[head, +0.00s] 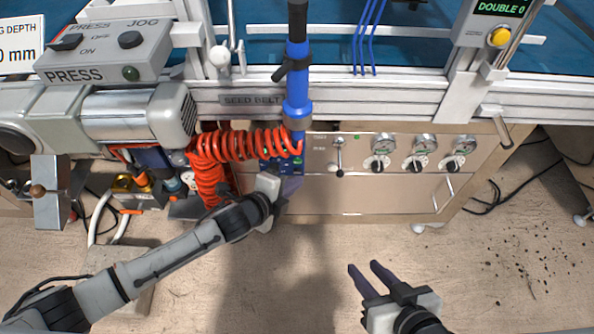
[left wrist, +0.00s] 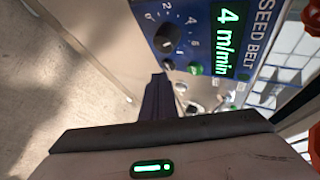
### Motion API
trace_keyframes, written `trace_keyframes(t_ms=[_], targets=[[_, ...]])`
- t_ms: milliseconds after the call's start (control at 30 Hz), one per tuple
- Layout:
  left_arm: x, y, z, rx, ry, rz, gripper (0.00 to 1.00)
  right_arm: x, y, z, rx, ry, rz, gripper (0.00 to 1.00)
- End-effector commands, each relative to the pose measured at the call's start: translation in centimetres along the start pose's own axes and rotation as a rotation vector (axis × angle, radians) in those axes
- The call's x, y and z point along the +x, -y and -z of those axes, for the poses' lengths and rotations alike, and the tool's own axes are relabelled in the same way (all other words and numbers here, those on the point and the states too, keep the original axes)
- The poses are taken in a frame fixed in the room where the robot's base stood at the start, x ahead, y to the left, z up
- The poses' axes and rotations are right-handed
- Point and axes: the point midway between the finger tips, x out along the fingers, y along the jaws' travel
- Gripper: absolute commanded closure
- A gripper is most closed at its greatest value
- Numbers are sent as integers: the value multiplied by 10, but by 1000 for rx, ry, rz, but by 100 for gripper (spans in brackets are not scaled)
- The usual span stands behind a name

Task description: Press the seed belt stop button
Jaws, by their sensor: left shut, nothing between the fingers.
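The blue seed belt panel (head: 267,165) sits under the machine's front rail, partly hidden by the red hose and my left gripper. In the left wrist view the panel (left wrist: 222,82) shows a lit 4 m/min display (left wrist: 227,40), a black dial (left wrist: 167,37), a green button (left wrist: 195,69) and a small dark round control (left wrist: 169,65). I cannot tell which control is the stop button. My left gripper (head: 292,186) is shut and empty at the panel; its fingertips (left wrist: 158,78) appear just below the dark control, contact unclear. My right gripper (head: 364,267) is open and empty, over the floor.
A coiled red hose (head: 240,146) hangs beside and above the panel. A blue vertical tool (head: 297,90) stands above it. Gauges (head: 384,143) and a lever (head: 338,155) lie to the right. A PRESS/JOG box (head: 108,50) is at upper left.

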Motion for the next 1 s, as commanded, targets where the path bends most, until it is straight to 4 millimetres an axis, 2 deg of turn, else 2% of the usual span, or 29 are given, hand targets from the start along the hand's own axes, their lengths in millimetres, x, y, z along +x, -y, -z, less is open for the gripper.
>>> trace_keyframes(t_ms=[167,700,1000], targets=[[-3,-1,2,-1,-1,-1,100,-2,0,2,0,0,0,69],[-39,-27,28,-1,-1,0,100,-15,4,18,0,-1,0,69],[-42,-30,30,1,0,0,100,-15,4,18,-1,-1,0,69]])
